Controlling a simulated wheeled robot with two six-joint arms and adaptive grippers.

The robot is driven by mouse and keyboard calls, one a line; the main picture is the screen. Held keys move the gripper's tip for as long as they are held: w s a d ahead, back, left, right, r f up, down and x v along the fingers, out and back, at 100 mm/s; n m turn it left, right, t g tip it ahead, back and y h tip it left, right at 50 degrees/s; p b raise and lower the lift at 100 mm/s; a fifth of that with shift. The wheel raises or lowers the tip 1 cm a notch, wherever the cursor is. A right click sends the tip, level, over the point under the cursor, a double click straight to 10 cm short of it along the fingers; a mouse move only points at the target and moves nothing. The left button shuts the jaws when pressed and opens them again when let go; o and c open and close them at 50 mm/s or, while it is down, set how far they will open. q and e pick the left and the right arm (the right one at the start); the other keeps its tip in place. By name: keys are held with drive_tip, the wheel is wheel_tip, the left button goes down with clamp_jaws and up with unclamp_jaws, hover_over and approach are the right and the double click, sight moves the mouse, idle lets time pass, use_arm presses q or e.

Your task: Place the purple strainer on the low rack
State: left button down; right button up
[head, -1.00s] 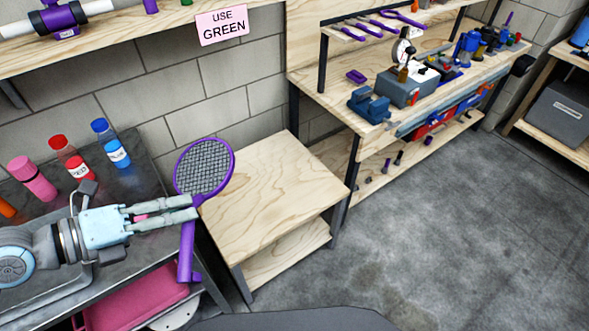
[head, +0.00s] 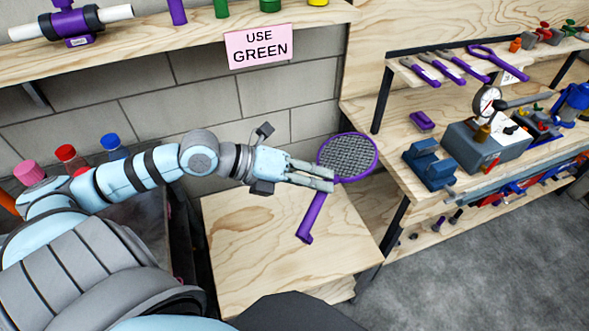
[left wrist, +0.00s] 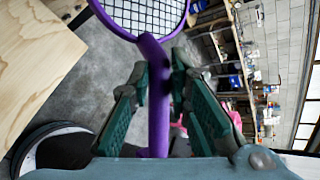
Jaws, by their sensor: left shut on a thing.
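The purple strainer (head: 347,156) has a round grey mesh head and a purple handle. My left gripper (head: 332,180) is shut on it near where the handle meets the head. In the left wrist view the strainer's handle (left wrist: 157,95) runs between the two dark green fingers of my left gripper (left wrist: 157,85). In the head view, the strainer is seen above the right part of a low wooden rack (head: 265,255), with its handle pointing down and left. The gap above the top board is hard to judge. My right gripper is not in view.
The low rack's top is bare. A workbench (head: 412,175) with a blue vise (head: 428,165) and a grey gauge box stands to its right. A wall shelf (head: 190,45) with a "USE GREEN" sign (head: 258,47) runs above. Several bottles stand at left, partly behind my arm.

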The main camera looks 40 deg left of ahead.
use_arm(q)
drive_tip(key=w+a+f+n+t+y+b, duration=0.1)
drive_tip(key=w+a+f+n+y+b, duration=0.3)
drive_tip(key=f, duration=0.5)
drive_tip(key=w+a+f+n+y+b, duration=0.1)
drive_tip(key=w+a+f+n+b, duration=0.1)
drive_tip(key=a+f+b, duration=0.45)
drive_tip(key=n+y+b, duration=0.4)
drive_tip(key=b, duration=0.4)
hover_over(287, 242)
drive_tip(key=shift+g, duration=0.4)
wheel_tip(287, 242, down, 32)
drive_tip(key=shift+a+r, duration=0.1)
drive_tip(key=c, duration=1.5)
unclamp_jaws()
